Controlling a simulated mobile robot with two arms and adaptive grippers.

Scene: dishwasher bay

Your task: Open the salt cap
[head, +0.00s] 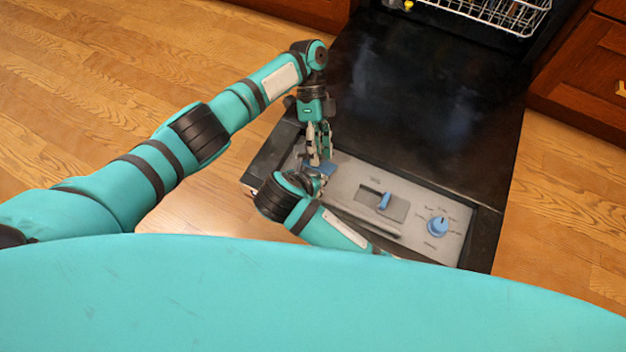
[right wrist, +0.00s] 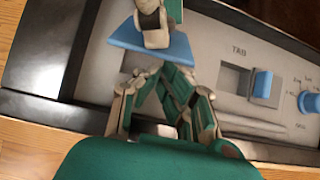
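A flat blue piece (head: 320,168), which looks like the salt cap, is at the left end of the grey panel on the lowered dishwasher door. It also shows in the right wrist view (right wrist: 178,48). My left gripper (head: 318,158) points down at it from above, its fingertips over or against it; their gap and any contact are unclear. My right gripper (right wrist: 166,76) is low beside the blue piece, its fingers converging and seemingly shut at the tips, close to its near edge.
A blue slider (head: 384,202) in a recess and a round blue knob (head: 437,226) are farther right on the panel. The black dishwasher door (head: 420,100) lies open, with a wire rack (head: 490,12) beyond. Both arms crowd the panel's left end.

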